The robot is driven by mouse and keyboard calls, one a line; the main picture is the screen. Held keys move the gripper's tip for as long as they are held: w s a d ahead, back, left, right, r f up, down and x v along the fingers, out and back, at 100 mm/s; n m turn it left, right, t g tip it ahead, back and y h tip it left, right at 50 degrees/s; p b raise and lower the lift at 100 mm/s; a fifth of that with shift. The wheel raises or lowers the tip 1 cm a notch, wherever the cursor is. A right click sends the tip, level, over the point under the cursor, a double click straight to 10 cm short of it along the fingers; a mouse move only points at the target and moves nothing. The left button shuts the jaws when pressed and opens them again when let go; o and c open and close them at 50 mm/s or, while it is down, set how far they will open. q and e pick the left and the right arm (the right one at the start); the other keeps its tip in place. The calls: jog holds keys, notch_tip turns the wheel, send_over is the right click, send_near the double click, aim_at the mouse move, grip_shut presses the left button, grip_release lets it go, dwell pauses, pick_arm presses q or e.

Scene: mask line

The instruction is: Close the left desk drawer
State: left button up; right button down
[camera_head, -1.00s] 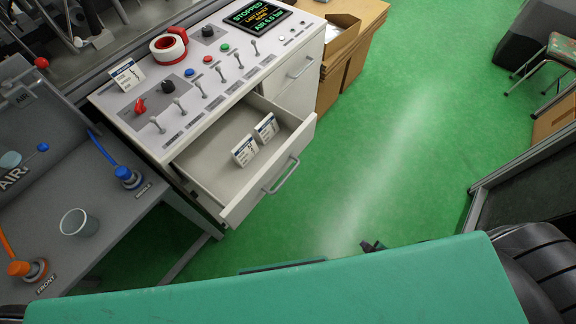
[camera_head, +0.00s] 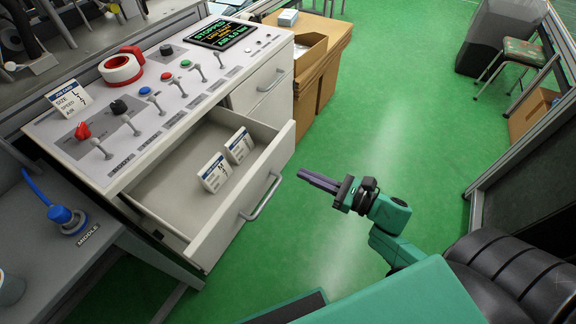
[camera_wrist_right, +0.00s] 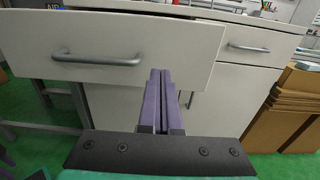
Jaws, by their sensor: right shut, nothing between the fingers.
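The left desk drawer (camera_head: 240,205) is pulled out from the white control desk (camera_head: 75,150). Its grey bar handle (camera_head: 263,198) is on the front. Two small printed cards (camera_head: 226,160) stand inside it. In the right wrist view the drawer front (camera_wrist_right: 180,58) with its handle (camera_wrist_right: 98,58) fills the upper left and middle. My right gripper (camera_head: 302,176) is shut and empty, to the right of the drawer front and apart from it in the head view. In the wrist view its fingers (camera_wrist_right: 163,75) point at the right part of the drawer front. My left gripper is not in view.
The closed right drawer (camera_head: 262,90) is beyond the open one. Cardboard boxes (camera_head: 315,75) stand past the desk. A stool (camera_head: 522,52) and a dark bin (camera_head: 498,35) are at the far right. The green floor (camera_head: 400,110) before the drawer is clear.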

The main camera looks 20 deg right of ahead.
aim_at(278, 162)
jog(key=x, duration=0.6)
jog(key=shift+d, duration=0.1)
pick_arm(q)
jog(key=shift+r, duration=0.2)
